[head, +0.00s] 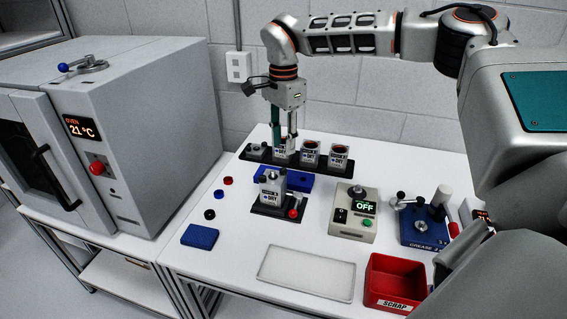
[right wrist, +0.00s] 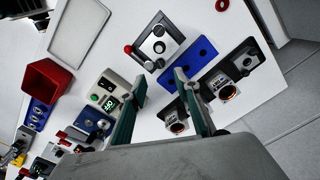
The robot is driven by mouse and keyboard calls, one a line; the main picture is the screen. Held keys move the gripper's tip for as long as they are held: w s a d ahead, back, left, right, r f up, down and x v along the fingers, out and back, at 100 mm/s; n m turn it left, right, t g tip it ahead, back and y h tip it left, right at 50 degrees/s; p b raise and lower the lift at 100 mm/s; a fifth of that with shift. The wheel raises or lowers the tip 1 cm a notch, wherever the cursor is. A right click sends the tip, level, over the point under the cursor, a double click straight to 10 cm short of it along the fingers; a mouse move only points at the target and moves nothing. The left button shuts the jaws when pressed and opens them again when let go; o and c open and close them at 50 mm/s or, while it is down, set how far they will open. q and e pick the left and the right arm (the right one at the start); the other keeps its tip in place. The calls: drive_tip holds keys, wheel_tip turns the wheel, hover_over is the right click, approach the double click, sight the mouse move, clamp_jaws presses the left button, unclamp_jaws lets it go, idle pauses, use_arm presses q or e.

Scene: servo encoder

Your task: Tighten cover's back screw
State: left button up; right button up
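A servo unit (head: 271,188) with a grey cover and a "DRY" label stands upright in a black fixture (head: 272,211) with a red-knobbed lever. The unit also shows from above in the right wrist view (right wrist: 157,46). The cover's screws are too small to tell apart. My right gripper (head: 283,140) points down above the back of the table, behind the servo unit and near the rack. In the right wrist view its two teal fingers (right wrist: 160,74) are spread with nothing between them. It is apart from the cover. My left gripper is in neither view.
A black rack (head: 257,157) with several units stands behind a blue holed block (head: 298,181). A tester (head: 353,213) reads OFF. A blue grease station (head: 425,230), red scrap bin (head: 392,281) and pale tray (head: 307,274) lie right and front. An oven (head: 150,130) stands left.

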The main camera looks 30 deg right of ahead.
sight(283, 169)
drive_tip(key=shift+f, duration=3.85)
clamp_jaws()
